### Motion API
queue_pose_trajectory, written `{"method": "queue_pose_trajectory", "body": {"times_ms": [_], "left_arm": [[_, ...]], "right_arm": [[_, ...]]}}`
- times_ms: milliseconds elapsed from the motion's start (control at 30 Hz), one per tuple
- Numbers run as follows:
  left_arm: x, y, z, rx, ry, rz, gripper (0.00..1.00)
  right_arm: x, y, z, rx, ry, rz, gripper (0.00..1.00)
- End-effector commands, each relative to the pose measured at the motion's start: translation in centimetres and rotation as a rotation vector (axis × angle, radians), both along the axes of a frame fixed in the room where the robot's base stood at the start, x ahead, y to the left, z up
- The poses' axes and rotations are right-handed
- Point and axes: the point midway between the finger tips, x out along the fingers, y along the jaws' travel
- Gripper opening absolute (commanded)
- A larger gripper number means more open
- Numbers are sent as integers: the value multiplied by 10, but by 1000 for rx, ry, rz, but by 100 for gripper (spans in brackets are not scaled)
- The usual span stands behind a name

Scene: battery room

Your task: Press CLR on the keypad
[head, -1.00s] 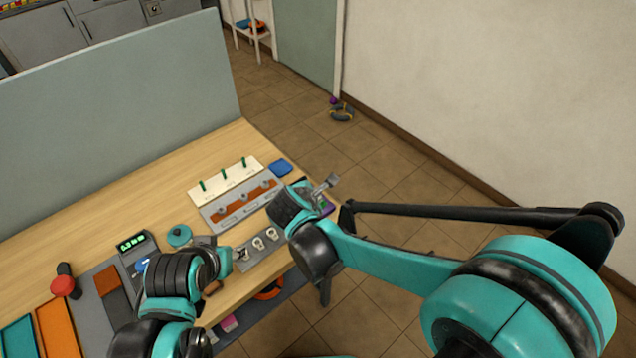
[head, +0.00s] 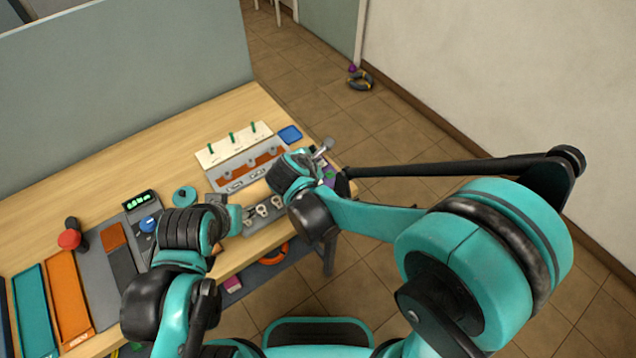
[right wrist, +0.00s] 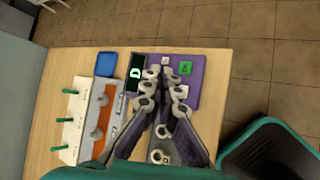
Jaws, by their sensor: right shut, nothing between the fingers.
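A purple keypad plate (right wrist: 193,95) lies at the table's right end in the right wrist view. It carries a green key (right wrist: 186,68) and a small pale key (right wrist: 165,60); their labels are too small to read. A dark display with a lit green character (right wrist: 135,73) stands beside it. My right gripper (right wrist: 166,88) is shut and empty, its fingers in front of part of the plate. In the head view, my right gripper (head: 323,149) hides most of the keypad (head: 330,175). My left gripper (head: 238,217) is over the table's front part; its fingers are unclear.
A white board with green pegs (head: 232,143), a grey rack (head: 245,168) and a blue pad (head: 290,133) lie near the right gripper. A red knob (head: 69,239), an orange tray (head: 68,300) and a teal tray (head: 37,310) are at the left.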

Motion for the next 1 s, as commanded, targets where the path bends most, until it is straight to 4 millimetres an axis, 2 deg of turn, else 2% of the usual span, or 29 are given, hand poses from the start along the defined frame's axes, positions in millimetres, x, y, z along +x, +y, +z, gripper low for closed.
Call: {"method": "queue_pose_trajectory", "body": {"times_ms": [33,200,400,1000], "left_arm": [[0,0,-10,0,0,0,40],[0,0,-31,0,0,0,40],[0,0,-51,0,0,0,40],[0,0,-53,0,0,0,40]], "right_arm": [[0,0,-12,0,0,0,0],[0,0,-38,0,0,0,0],[0,0,-61,0,0,0,0],[0,0,-65,0,0,0,0]]}}
